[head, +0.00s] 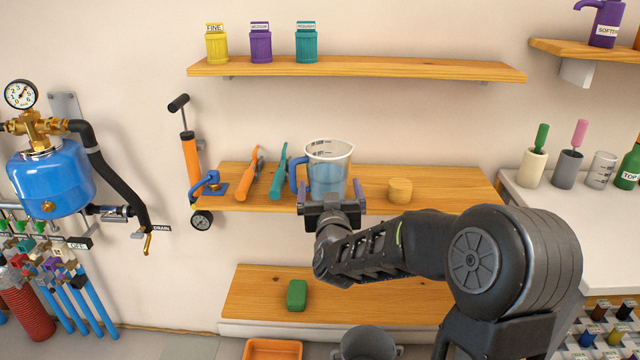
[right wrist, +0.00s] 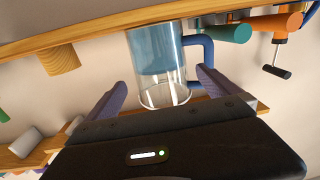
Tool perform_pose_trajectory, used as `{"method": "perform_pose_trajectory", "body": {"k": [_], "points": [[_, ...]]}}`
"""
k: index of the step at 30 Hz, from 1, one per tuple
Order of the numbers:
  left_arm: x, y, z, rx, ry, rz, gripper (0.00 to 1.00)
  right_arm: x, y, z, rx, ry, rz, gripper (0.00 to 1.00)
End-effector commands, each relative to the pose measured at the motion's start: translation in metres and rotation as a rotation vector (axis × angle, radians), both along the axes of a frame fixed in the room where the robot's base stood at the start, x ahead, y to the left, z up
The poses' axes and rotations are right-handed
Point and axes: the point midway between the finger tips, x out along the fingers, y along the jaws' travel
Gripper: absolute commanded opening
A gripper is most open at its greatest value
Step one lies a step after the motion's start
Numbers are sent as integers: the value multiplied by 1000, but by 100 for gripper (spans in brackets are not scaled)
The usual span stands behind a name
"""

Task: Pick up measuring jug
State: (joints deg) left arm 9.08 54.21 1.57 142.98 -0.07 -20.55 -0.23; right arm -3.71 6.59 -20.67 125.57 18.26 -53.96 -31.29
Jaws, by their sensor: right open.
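The measuring jug (head: 328,165) is clear with dark markings, a blue handle on its left and blue liquid inside. It stands upright on the middle wooden shelf. My right gripper (head: 331,194) is in front of the jug, its fingers apart to either side of the jug's lower part. In the right wrist view the jug (right wrist: 158,55) appears upside down, between the tips of the open right gripper (right wrist: 160,77). I cannot tell whether the fingers touch it. The gripper hides the jug's base in the head view. My left gripper is not in view.
On the middle shelf (head: 450,183), orange (head: 252,172) and teal (head: 279,172) tools lie left of the jug, close to its handle. A small wooden cylinder (head: 400,190) is on the right. An upper shelf (head: 350,68) holds several canisters. A lower shelf holds a green block (head: 297,294).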

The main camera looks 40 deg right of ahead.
Motion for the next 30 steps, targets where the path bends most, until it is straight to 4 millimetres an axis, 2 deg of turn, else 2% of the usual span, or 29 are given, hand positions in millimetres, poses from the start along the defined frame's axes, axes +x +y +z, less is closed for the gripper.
{"method": "perform_pose_trajectory", "body": {"k": [8,15,26,30], "points": [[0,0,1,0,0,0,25,3,0,-1,2,3,3,100],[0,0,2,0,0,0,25,21,-12,-1,2,3,3,100],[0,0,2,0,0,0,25,25,-15,-1,3,4,4,100],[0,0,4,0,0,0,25,38,-24,0,1,4,4,100]]}}
